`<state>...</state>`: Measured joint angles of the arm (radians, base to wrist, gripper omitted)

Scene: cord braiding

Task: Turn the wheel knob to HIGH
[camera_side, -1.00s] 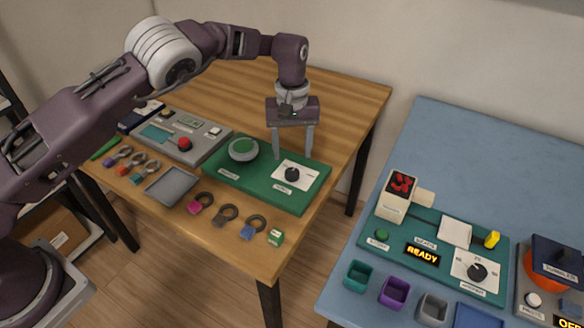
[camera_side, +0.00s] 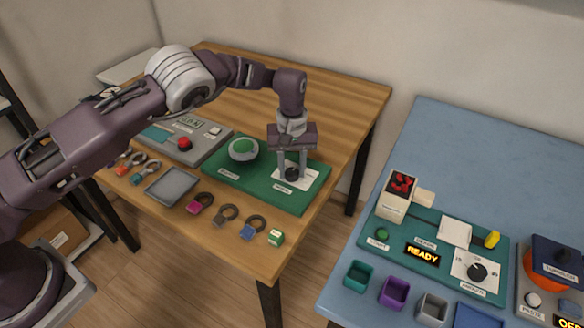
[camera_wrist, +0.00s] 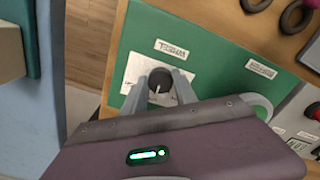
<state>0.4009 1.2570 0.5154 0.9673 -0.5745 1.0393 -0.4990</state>
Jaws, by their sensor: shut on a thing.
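The wheel knob (camera_side: 291,175) is a small dark round dial on a white card (camera_side: 311,183), at the right part of the green panel (camera_side: 263,195). My gripper (camera_side: 292,172) points down over the card, its two grey fingers on either side of the knob and shut on it. In the wrist view the knob (camera_wrist: 161,77) sits between the fingertips (camera_wrist: 160,82). A short pale mark on it points toward the bottom of that view. The card's markings are mostly hidden by the fingers, and I cannot read HIGH.
A round green-topped grey piece (camera_side: 243,150) stands left of the knob on the same panel. A grey panel with a red button (camera_side: 184,144) lies further left. Several ring-topped pieces and a grey tray (camera_side: 172,186) lie in front. A blue table (camera_side: 450,145) stands at right.

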